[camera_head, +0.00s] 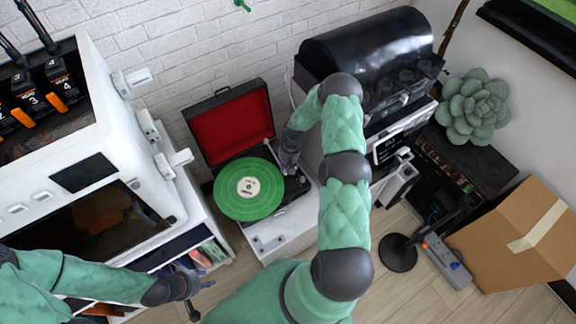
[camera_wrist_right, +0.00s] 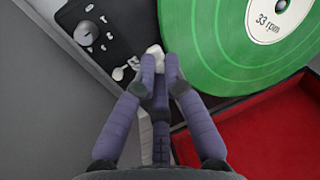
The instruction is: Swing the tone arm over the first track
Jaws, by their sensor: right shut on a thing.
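The turntable holds a green record (camera_head: 248,188) with a pale centre label, also in the right wrist view (camera_wrist_right: 262,68). The tone arm lies along the record's side; its pale head (camera_wrist_right: 155,50) shows between my right fingertips in the right wrist view, at the record's rim. My right gripper (camera_wrist_right: 160,66) is shut on the tone arm, and its fingers hide part of it. In the head view my right gripper (camera_head: 289,163) is right of the record. My left gripper (camera_head: 201,298) is low at the left, apart from the turntable, its fingers spread and empty.
The turntable's red-lined lid (camera_head: 231,122) stands open behind the record. A white cabinet (camera_head: 268,240) bears the turntable. A white machine (camera_head: 125,150) stands left, a black-lidded machine (camera_head: 370,45) right. A cardboard box (camera_head: 525,235) sits on the floor.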

